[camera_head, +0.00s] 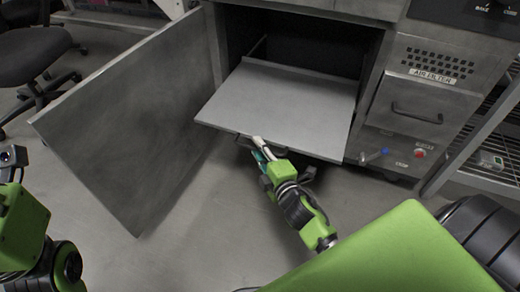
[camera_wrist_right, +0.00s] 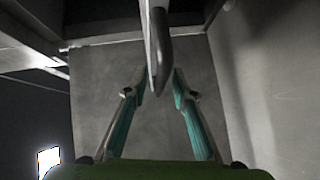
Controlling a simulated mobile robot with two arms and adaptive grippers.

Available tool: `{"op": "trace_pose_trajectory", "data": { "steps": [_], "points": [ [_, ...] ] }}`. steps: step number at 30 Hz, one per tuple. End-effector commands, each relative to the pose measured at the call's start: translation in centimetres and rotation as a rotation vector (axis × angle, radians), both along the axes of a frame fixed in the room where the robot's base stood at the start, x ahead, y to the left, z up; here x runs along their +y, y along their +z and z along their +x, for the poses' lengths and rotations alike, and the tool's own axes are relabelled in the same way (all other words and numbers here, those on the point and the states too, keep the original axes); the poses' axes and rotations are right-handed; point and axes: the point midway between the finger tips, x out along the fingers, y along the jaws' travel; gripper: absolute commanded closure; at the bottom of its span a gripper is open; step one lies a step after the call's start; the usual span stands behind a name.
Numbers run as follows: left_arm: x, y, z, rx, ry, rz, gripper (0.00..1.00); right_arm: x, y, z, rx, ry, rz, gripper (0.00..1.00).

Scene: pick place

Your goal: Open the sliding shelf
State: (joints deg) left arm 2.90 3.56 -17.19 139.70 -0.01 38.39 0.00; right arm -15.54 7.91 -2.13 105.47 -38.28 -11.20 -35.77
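The sliding shelf (camera_head: 280,104) is a flat grey metal tray that sticks well out of the open cabinet (camera_head: 310,45). A dark handle (camera_head: 275,148) sits under its front edge. My right gripper (camera_head: 259,145) is at this handle, near the middle of the front edge. In the right wrist view, the handle (camera_wrist_right: 159,55) runs down between the two teal fingertips (camera_wrist_right: 159,84), which close in on its sides. Part of the handle is hidden behind the gripper in the head view.
The cabinet door (camera_head: 130,120) stands wide open on the left. An air filter drawer (camera_head: 420,100) and a red knob (camera_head: 420,153) are on the right. An office chair (camera_head: 35,55) stands at the far left. The floor (camera_head: 200,215) before the shelf is clear.

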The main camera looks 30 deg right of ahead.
Motion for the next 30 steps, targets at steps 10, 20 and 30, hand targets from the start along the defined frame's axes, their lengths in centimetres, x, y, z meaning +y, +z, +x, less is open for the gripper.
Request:
{"op": "trace_pose_trajectory", "data": {
  "steps": [10, 20, 30],
  "points": [
    [0.0, 0.0, 0.0, -0.001, 0.0, 0.0, 0.6, 0.3, 0.4, -3.9, 0.003, 0.0, 0.001, 0.75],
    [0.0, 0.0, 0.0, -0.001, 0.0, 0.0, 0.6, 0.6, 1.3, -9.8, 0.003, -0.002, 0.0, 0.75],
    [0.0, 0.0, 0.0, -0.001, 0.0, 0.0, 0.6, 0.8, 1.7, -11.9, 0.0, 0.0, 0.0, 0.75]
  ]
}}
